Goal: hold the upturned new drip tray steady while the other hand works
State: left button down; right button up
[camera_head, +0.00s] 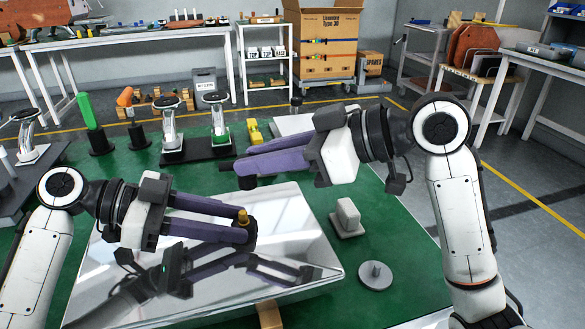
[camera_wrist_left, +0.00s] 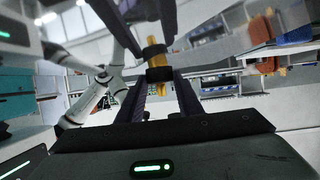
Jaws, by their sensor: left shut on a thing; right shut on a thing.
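The upturned drip tray (camera_head: 285,215) is a large, shiny, mirror-like panel lying on the green bench. It reflects my arms. My left gripper (camera_head: 243,230) is low over the tray, its dark fingertips shut on a small brass-coloured piece (camera_head: 243,215). The piece also shows between the fingers in the left wrist view (camera_wrist_left: 158,68). I cannot tell whether it is fixed to the tray. My right gripper (camera_head: 243,172) is above the tray's far edge, a little beyond the left one. It is shut, and what it holds is hidden between its fingertips.
A pale block on a base (camera_head: 348,217) and a grey disc with a peg (camera_head: 375,274) lie right of the tray. Behind stand a green-handled tool (camera_head: 87,112), an orange-handled tool (camera_head: 126,98) and a yellow block (camera_head: 254,132).

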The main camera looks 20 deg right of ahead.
jog(key=shift+s+a+f+n+g+y, duration=0.2)
jog(key=shift+f+n+g, duration=0.15)
jog(key=shift+f, duration=0.1)
jog(key=shift+s+a+f+n+g+y, duration=0.2)
jog(key=shift+s+f+n+g, duration=0.1)
jog(key=shift+f, duration=0.15)
jog(key=shift+s+a+f+n+g+y, duration=0.15)
jog(key=shift+a+f+n+g+y, duration=0.1)
jog(key=shift+f+g, duration=0.15)
jog(key=o, duration=0.3)
grip_shut()
jog(key=shift+f, duration=1.7)
dwell(1.5)
dwell(0.6)
jog(key=o, duration=0.8)
grip_release()
jog(key=shift+d, duration=0.1)
